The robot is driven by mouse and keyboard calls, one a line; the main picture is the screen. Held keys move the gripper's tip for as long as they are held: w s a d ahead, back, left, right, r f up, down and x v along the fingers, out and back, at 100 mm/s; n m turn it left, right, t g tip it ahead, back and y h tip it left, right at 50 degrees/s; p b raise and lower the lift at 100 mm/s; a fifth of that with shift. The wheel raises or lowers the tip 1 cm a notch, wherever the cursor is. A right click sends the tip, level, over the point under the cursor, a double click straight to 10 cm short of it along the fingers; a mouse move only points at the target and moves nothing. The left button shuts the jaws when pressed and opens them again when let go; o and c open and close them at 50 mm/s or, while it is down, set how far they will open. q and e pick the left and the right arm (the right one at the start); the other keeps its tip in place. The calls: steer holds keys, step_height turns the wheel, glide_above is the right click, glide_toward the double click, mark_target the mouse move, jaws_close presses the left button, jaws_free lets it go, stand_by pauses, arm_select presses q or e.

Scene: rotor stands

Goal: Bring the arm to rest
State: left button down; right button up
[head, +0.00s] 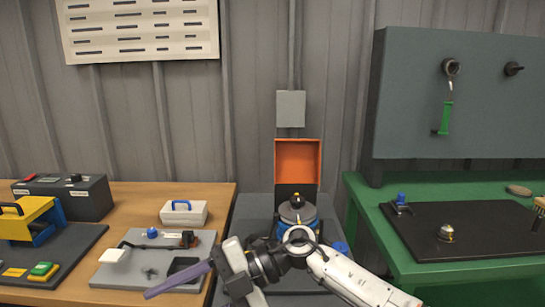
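One arm of mine comes in from the lower right, so I take it as my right arm. Its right gripper (150,294) points left and slightly down, in front of the gap between the wooden table and the grey middle stand. A single long purple bar runs out from its grey hand. I cannot tell whether this bar is closed fingers, one finger seen edge-on or a held piece. Its tip overlaps the front edge of the grey board in the picture. My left gripper is not in view.
A dark round unit with a blue part (298,212) stands behind my wrist, before an orange panel (298,160). The wooden table (215,196) at left holds a grey board (150,262), a white case (184,213) and a yellow device (30,222). A green bench (400,190) with a black mat stands right.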

steer(key=w+d+f+m+t+y, duration=0.1)
steer(key=w+d+m+t+y, duration=0.15)
steer(key=m+t, duration=0.55)
steer(key=w+d+f+m+t+y, duration=0.1)
steer(key=w+d+m+t+y, duration=0.2)
steer(key=m+t, duration=0.5)
steer(key=s+d+f+m+t+h, duration=0.2)
steer(key=d+f+m+t+h, duration=0.2)
steer(key=d+f+m+h, duration=0.8)
steer(key=s+d+f+m+g+h, duration=0.2)
steer(key=s+d+f+g, duration=0.1)
steer(key=s+d+f, duration=0.5)
steer(key=s+d+f+m+g+h, duration=0.2)
steer(key=s+d+f+g, duration=0.2)
steer(key=s+d+f, duration=0.3)
steer(key=s+f, duration=0.5)
steer(key=shift+s+d+f+h, duration=0.2)
steer(key=shift+s+d+h, duration=0.15)
steer(key=shift+s, duration=0.05)
